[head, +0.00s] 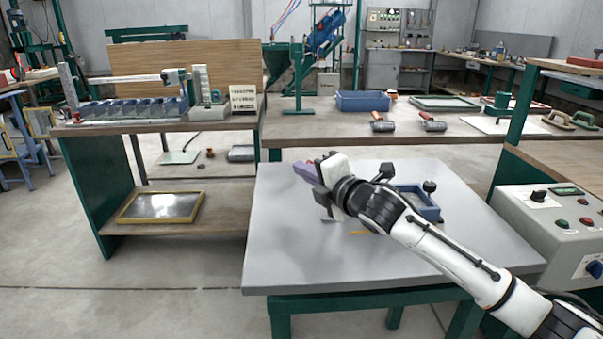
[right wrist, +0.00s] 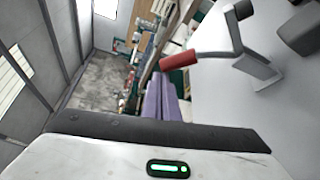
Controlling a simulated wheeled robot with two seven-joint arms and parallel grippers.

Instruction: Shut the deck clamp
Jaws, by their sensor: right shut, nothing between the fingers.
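The wrist view shows a clamp-like grey metal bracket (right wrist: 245,55) with a red grip (right wrist: 178,60) on its lever, beside a pale surface. I take it for the deck clamp; whether it is open or shut is unclear. The purple fingers of my right gripper (right wrist: 161,98) are shut together and empty. Their tips are close to the red grip; I cannot tell whether they touch it. In the head view my right gripper (head: 307,172) is above the grey table (head: 290,250), and my wrist and hand hide the clamp. My left gripper is out of view.
A blue frame (head: 430,212) with a black knob (head: 430,186) sits on the table behind my right forearm. A control box (head: 565,225) stands at the right. The table's front left is clear. A wooden bench (head: 230,124) with equipment stands at the left back.

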